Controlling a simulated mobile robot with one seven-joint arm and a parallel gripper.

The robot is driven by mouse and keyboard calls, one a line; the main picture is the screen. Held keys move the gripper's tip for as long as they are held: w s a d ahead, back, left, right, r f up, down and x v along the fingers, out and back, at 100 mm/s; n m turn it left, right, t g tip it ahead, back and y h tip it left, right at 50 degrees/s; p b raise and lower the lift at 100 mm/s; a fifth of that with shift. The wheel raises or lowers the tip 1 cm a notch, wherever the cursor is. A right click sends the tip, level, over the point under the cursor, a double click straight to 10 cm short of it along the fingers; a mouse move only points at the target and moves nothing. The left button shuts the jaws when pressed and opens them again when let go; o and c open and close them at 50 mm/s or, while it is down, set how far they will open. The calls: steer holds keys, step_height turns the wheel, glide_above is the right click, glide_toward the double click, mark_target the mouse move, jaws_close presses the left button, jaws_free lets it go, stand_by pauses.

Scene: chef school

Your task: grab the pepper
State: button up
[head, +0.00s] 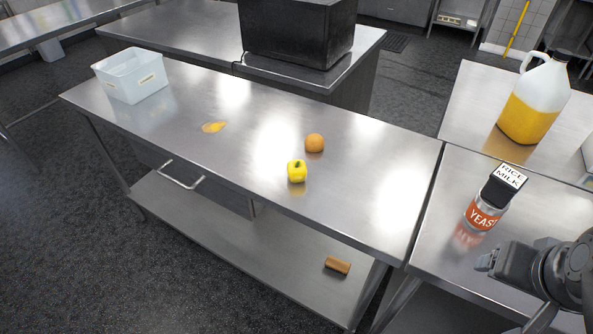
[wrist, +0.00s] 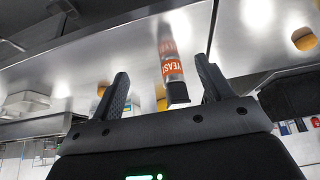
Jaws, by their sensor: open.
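The yellow pepper (head: 297,172) with a dark stem sits on the steel table's middle right, just in front of a round orange fruit (head: 314,143). My gripper (head: 487,262) is at the lower right in the head view, well apart from the pepper and over the side counter. In the wrist view my gripper (wrist: 161,67) has its two fingers spread, with nothing held. Small yellow and orange patches show near the fingers there, but I cannot tell whether one is the pepper.
A yeast can (head: 482,215) and a black-topped rice milk item (head: 505,184) stand near my arm. A jug of yellow liquid (head: 533,105) is behind. A white bin (head: 132,78) is at the table's far left. Clear table surrounds the pepper's left and front.

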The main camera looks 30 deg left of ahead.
steer(key=w+a+r+g, duration=0.1)
steer(key=w+a+r, duration=0.3)
steer(key=w+a, duration=0.4)
steer(key=m+g, duration=0.1)
steer(key=g, duration=0.4)
glide_above(297, 164)
steer(key=f, duration=0.9)
steer(key=shift+w+f, duration=0.25)
steer(key=shift+f, duration=0.05)
steer(key=shift+a+f, duration=0.1)
steer(key=shift+f, duration=0.25)
steer(key=f, duration=1)
steer(key=shift+s, duration=0.3)
steer(key=c, duration=1.1)
